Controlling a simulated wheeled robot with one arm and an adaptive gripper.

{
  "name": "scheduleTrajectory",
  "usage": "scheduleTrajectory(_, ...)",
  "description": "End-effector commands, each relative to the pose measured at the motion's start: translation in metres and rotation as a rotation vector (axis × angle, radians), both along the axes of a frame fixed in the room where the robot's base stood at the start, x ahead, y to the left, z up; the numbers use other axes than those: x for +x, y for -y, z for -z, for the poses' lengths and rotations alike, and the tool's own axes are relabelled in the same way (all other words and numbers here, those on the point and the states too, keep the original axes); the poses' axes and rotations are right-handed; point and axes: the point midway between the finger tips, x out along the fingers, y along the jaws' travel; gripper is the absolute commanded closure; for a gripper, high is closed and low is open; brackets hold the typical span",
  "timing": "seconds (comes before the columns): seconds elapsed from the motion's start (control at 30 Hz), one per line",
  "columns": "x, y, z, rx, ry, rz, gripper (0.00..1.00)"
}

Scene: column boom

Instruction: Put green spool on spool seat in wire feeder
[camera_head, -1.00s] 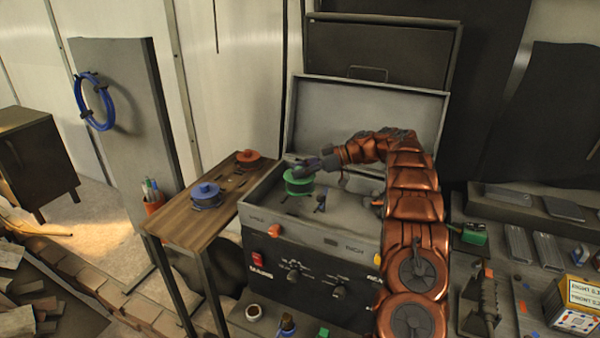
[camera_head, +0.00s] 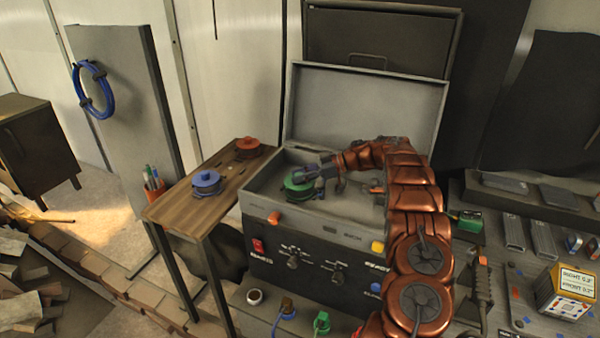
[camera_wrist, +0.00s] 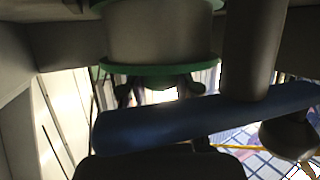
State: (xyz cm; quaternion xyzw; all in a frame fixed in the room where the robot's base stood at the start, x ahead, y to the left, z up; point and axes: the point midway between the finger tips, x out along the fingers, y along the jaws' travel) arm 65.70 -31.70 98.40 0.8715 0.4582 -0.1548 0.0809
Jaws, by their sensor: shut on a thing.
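My gripper (camera_head: 312,176) is shut on the green spool (camera_head: 299,184), reaching it from the right inside the open wire feeder (camera_head: 330,213). The spool is low in the left part of the feeder's bay and looks about level. In the wrist view the spool's green flange (camera_wrist: 160,68) and grey barrel fill the top middle. The spool seat is hidden, so I cannot tell whether the spool rests on it. A blue bar (camera_wrist: 205,115) crosses the wrist view just below the flange.
The feeder's lid (camera_head: 365,105) stands open behind the bay. A wooden side table (camera_head: 222,180) at left holds a blue spool (camera_head: 207,181) and a red spool (camera_head: 248,146). A cluttered bench (camera_head: 520,270) lies to the right.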

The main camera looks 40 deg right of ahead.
Motion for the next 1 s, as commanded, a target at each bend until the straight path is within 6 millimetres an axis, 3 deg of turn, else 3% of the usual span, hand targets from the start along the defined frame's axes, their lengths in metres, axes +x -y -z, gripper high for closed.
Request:
scheduleTrajectory(0.23, 0.001, 0.000, 0.002, 0.000, 0.002, -0.001, 1.00)
scheduleTrajectory(0.27, 0.000, 0.000, 0.002, -0.002, 0.001, -0.002, 0.66)
scheduleTrajectory(0.47, 0.000, 0.000, 0.002, -0.001, 0.000, -0.001, 0.45)
scheduleTrajectory(0.87, 0.000, 0.000, -0.002, 0.000, 0.000, 0.000, 0.44)
scheduleTrajectory(1.0, -0.007, 0.010, -0.003, 0.001, 0.000, -0.001, 0.44)
